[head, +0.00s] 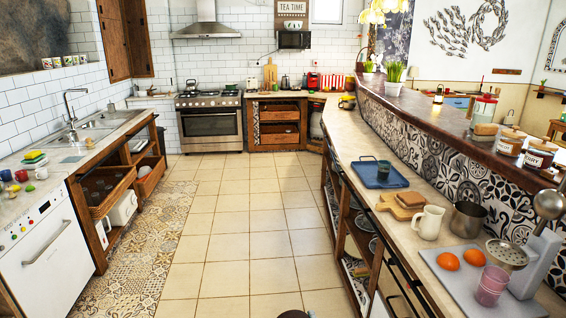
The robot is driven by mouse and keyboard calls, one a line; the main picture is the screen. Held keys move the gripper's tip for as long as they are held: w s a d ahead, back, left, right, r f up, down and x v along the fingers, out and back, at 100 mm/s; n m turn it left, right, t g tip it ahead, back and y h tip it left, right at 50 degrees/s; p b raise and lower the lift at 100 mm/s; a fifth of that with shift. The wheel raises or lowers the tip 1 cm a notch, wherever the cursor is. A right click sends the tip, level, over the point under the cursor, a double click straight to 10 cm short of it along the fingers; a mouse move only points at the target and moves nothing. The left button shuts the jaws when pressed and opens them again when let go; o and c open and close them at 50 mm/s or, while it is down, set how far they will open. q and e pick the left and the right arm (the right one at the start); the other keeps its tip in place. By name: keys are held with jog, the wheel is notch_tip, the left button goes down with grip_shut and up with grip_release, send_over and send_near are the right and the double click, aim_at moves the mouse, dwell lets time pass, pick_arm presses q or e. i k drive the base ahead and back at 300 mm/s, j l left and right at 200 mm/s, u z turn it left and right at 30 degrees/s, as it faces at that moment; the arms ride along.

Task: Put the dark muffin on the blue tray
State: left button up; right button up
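The blue tray (394,180) lies on the long right-hand counter, near its middle. A dark teal cup-like item (383,169) stands on the tray. I cannot pick out a dark muffin for certain. A brown bread-like piece (408,199) lies on a wooden board in front of the tray. Neither of my grippers is in view.
A cream jug (428,222), a metal pot (467,219), oranges (447,261) on a grey board and a pink glass (491,286) crowd the near counter. Jars (511,141) stand on the ledge. The tiled floor (240,230) between the counters is clear.

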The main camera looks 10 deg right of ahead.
aim_at(371, 167)
jog(key=i, duration=2.1)
jog(key=i+z, duration=0.25)
jog(key=i, duration=0.2)
jog(key=i+j+z, duration=0.1)
jog(key=i+z, duration=0.15)
jog(key=i, duration=0.2)
jog(key=i+j+z, duration=0.2)
jog(key=i, duration=0.25)
jog(key=i+j+z, duration=0.25)
jog(key=i, duration=0.2)
jog(key=i+j+z, duration=0.25)
jog(key=i+z, duration=0.2)
